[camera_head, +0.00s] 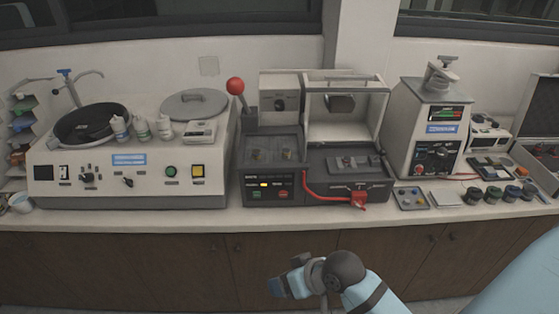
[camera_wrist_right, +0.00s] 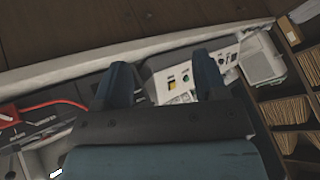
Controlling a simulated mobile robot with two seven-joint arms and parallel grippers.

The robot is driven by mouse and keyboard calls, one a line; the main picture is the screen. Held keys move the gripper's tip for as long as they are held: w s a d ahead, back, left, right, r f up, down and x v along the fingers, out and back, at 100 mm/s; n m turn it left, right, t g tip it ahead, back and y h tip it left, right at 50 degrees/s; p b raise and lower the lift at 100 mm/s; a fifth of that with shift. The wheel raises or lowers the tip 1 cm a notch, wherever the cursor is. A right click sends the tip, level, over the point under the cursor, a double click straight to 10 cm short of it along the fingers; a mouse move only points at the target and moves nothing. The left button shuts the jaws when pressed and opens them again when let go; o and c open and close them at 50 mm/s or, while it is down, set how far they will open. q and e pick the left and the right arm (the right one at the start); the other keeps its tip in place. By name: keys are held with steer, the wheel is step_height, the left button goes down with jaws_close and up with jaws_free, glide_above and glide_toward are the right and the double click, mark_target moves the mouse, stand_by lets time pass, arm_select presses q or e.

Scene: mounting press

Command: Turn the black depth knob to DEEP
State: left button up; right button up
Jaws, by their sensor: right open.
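The grey-and-black press (camera_head: 318,160) stands mid-counter. A small dark knob (camera_head: 279,104) sits on its pale rear housing; I cannot read its marks or tell whether it is the depth knob. A red handle (camera_head: 359,198) is on the press's lower right front, by a dark panel with pale markings. My right gripper (camera_head: 286,283) is low in front of the cabinets, below the counter edge and apart from the press. In the right wrist view its two dark fingers (camera_wrist_right: 163,82) are spread with nothing between them. My left gripper is not in view.
A red-ball lever (camera_head: 236,87) rises at the press's left. A polisher (camera_head: 128,165) stands at left, a pale machine (camera_head: 432,125) at right. Small jars (camera_head: 493,194) and trays lie at the right front. The counter's front strip (camera_head: 200,217) is clear.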

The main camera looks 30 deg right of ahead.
steer(key=w+d+r+m+t+y, duration=0.15)
steer(key=w+r+m+t, duration=0.4)
steer(key=w, duration=0.55)
steer(key=w+d+r+m+t+y, duration=0.1)
steer(key=w+d+r+m+t, duration=0.2)
steer(key=w+r+m+t, duration=0.5)
steer(key=w+d+m+h, duration=0.7)
steer(key=w+d+m, duration=0.2)
steer(key=w+m, duration=0.25)
steer(key=m+g+h, duration=0.5)
steer(key=m+h, duration=0.4)
steer(key=m, duration=0.8)
glide_toward(280, 108)
steer(key=b+x, duration=0.2)
steer(key=x, duration=0.6)
steer(key=shift+w+b, duration=0.2)
steer(key=shift+b, duration=0.15)
steer(key=shift+w+d+r, duration=0.1)
steer(key=shift+w+d, duration=0.2)
steer(key=shift+w, duration=0.05)
steer(key=c, duration=0.9)
